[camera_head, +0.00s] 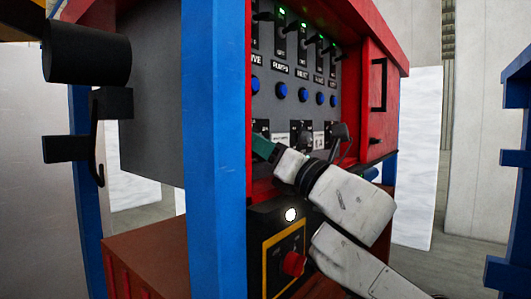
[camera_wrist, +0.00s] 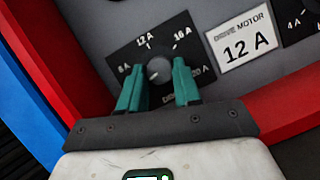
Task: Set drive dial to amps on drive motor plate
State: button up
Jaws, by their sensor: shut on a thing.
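The drive dial is a grey round knob (camera_wrist: 159,67) on a black scale plate (camera_wrist: 118,60) in the wrist view. The scale reads 8 A, 12 A, 16 A and 20 A; the lower label is partly hidden by my fingers. My gripper (camera_wrist: 157,72) has its two green fingers on either side of the knob and is shut on it. I cannot tell clearly where the knob's pointer stands. The white drive motor plate (camera_wrist: 241,46) to the right reads 12 A. In the head view my gripper (camera_head: 264,147) reaches the panel's lower left, and the knob is hidden.
Another dial plate (camera_wrist: 302,22) lies right of the motor plate. Above, the panel has blue buttons (camera_head: 280,91) and toggle switches (camera_head: 279,23) with green lights. A red emergency stop (camera_head: 294,263) sits below. A blue post (camera_head: 214,150) and the red frame edge (camera_wrist: 290,117) are close by.

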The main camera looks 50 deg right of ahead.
jog(key=m, duration=0.2)
jog(key=m+h, duration=0.1)
jog(key=m, duration=0.1)
jog(key=m+g+h, duration=0.1)
jog(key=m, duration=0.1)
jog(key=shift+a+r, duration=0.2)
jog(key=shift+a, duration=0.05)
jog(key=m+p, duration=0.1)
jog(key=m, duration=0.1)
jog(key=m+g+h+p, duration=0.1)
jog(key=m, duration=0.1)
jog(key=m+g+h+p, duration=0.1)
jog(key=m, duration=0.2)
jog(key=shift+a+r+p, duration=0.1)
jog(key=shift+r+p, duration=0.15)
jog(key=shift+p, duration=0.1)
jog(key=m+g+p, duration=0.1)
jog(key=m+p, duration=0.2)
jog(key=m+g+p, duration=0.1)
jog(key=m+p, duration=0.1)
jog(key=shift+r+g, duration=0.3)
jog(key=m+g+y+p, duration=0.1)
jog(key=m+p, duration=0.2)
jog(key=p, duration=0.1)
jog(key=shift+f+m+y+p, duration=0.1)
jog(key=shift+m+y+p, duration=0.2)
jog(key=shift+m+p, duration=0.3)
jog(key=o, duration=1.1)
jog(key=shift+c, duration=0.2)
